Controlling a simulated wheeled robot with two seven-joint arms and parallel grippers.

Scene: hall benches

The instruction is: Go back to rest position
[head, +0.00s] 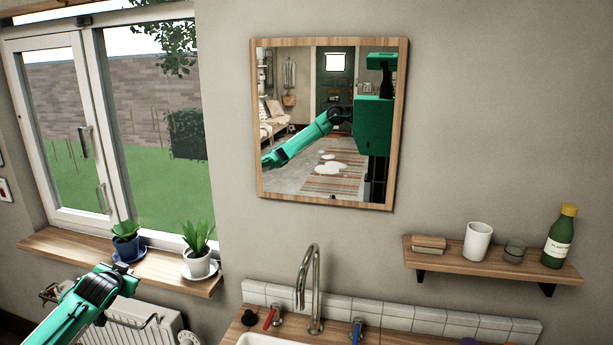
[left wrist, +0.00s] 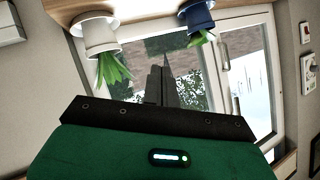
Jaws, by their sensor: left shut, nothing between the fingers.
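My left arm comes in from the lower left in the head view, and its gripper (head: 122,268) is in front of the windowsill, close to the two potted plants. The fingers also show in the left wrist view (left wrist: 163,86); they are together with nothing between them. My right gripper is in neither view.
A blue pot (head: 126,246) and a white pot (head: 198,266) with plants stand on the wooden sill (head: 60,245). A radiator (head: 150,325) is below. A mirror (head: 254,120) reflects my body. Right are a faucet (head: 315,290) and a shelf (head: 480,263) with a green bottle (head: 558,240).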

